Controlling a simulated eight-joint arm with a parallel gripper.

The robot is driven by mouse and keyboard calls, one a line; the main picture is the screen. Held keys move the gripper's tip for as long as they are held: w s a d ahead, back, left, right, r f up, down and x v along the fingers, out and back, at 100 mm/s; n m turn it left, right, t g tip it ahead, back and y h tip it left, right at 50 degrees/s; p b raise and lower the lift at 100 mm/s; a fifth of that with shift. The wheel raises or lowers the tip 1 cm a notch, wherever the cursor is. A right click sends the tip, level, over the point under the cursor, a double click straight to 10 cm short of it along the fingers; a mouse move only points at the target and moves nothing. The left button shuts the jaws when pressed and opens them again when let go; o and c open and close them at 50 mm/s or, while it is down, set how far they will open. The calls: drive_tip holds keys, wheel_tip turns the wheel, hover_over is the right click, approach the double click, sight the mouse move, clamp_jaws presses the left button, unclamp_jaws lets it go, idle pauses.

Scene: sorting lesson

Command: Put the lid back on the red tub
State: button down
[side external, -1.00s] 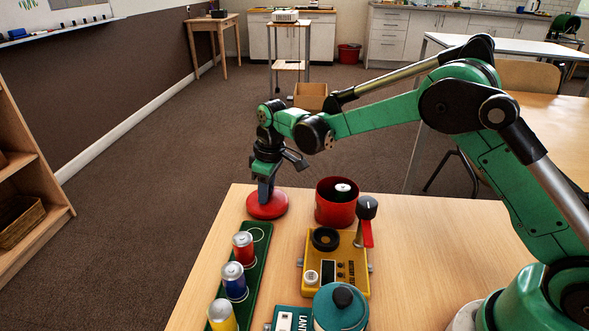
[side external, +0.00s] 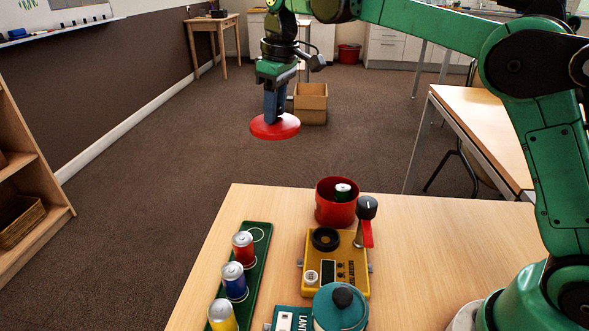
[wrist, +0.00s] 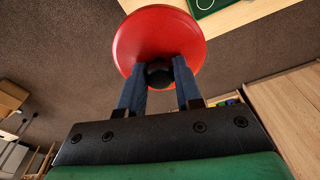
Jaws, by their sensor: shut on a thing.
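My gripper (side external: 274,106) is shut on the red lid (side external: 261,129) and holds it high above the table, beyond its far edge in the side view. In the wrist view my gripper's fingers (wrist: 160,82) close on the dark knob at the middle of the red lid (wrist: 158,27). The red tub (side external: 335,208) stands open on the table, below and to the right of the lid. A battery-like can with a pale top (side external: 343,190) shows inside it.
A green tray (side external: 258,266) holds red, blue and yellow cans, with one empty ring. A teal lantern (side external: 340,311) is in front. The table's right side is clear.

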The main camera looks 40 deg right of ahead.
drive_tip(key=s+d+f+m, duration=0.5)
drive_tip(key=s+d+f, duration=0.15)
drive_tip(key=s, duration=0.35)
drive_tip(key=shift+h, duration=0.3)
drive_tip(key=shift+w+d+f, duration=0.15)
drive_tip(key=shift+d+f, duration=0.05)
drive_tip(key=shift+f, duration=1.15)
drive_tip(key=shift+w+d+f, duration=0.1)
drive_tip(key=shift+d+f, duration=0.1)
drive_tip(key=shift+f, duration=1.1)
drive_tip(key=shift+f, duration=0.15)
drive_tip(key=shift+c, duration=0.2)
unclamp_jaws()
wheel_tip(320, 180, up, 7)
idle(0.6)
